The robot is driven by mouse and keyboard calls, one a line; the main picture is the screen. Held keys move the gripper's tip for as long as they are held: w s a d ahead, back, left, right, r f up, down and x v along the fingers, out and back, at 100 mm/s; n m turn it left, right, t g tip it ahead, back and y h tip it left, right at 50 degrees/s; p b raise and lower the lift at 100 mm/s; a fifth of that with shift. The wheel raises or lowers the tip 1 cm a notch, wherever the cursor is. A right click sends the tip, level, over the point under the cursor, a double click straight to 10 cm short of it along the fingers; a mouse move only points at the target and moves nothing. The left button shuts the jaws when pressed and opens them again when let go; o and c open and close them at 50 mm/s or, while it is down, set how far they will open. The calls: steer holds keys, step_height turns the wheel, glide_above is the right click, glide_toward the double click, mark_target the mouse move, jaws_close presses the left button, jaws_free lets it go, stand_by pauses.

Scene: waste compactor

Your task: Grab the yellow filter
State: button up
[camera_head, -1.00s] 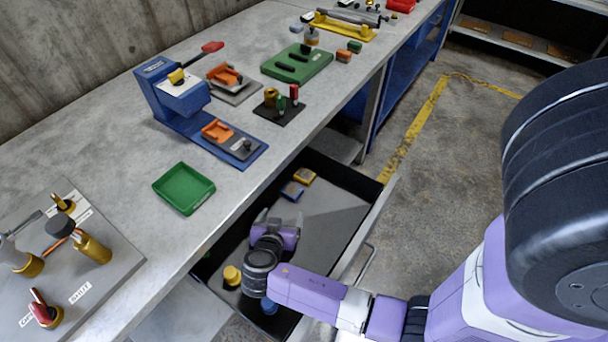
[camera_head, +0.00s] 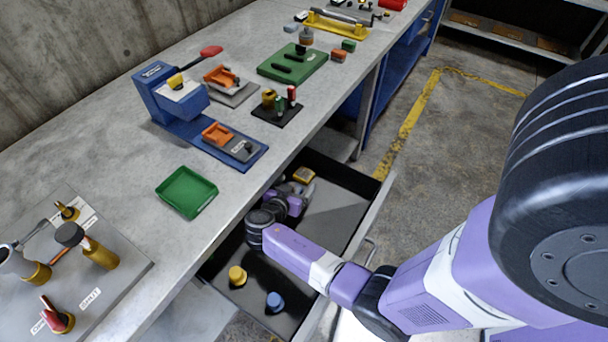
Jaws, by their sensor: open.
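Two yellow things lie in the open drawer (camera_head: 340,212) under the workbench. One is a small square yellow block (camera_head: 304,174) with a brownish top, near the drawer's far end. The other is a round yellow piece (camera_head: 237,275) near its front end. The pictures do not label either as the filter. My gripper (camera_head: 297,183) is open, low over the drawer, with its fingers at the near side of the square yellow block. Whether the fingers are around it or only beside it I cannot tell. The wrist and fingers hide part of the drawer floor there.
A round blue piece (camera_head: 274,302) lies near the round yellow one. The drawer walls and the workbench edge stand close to my arm. A green tray (camera_head: 186,192) and a blue press (camera_head: 172,92) are on the bench. The drawer's right side is bare.

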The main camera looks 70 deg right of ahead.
mark_target(303, 175)
steer(key=shift+d, duration=0.55)
steer(key=b+x, duration=0.1)
steer(key=x, duration=0.4)
steer(key=shift+s, duration=0.1)
steer(key=c, duration=1.6)
steer(key=shift+c, duration=0.2)
steer(key=shift+r, duration=0.1)
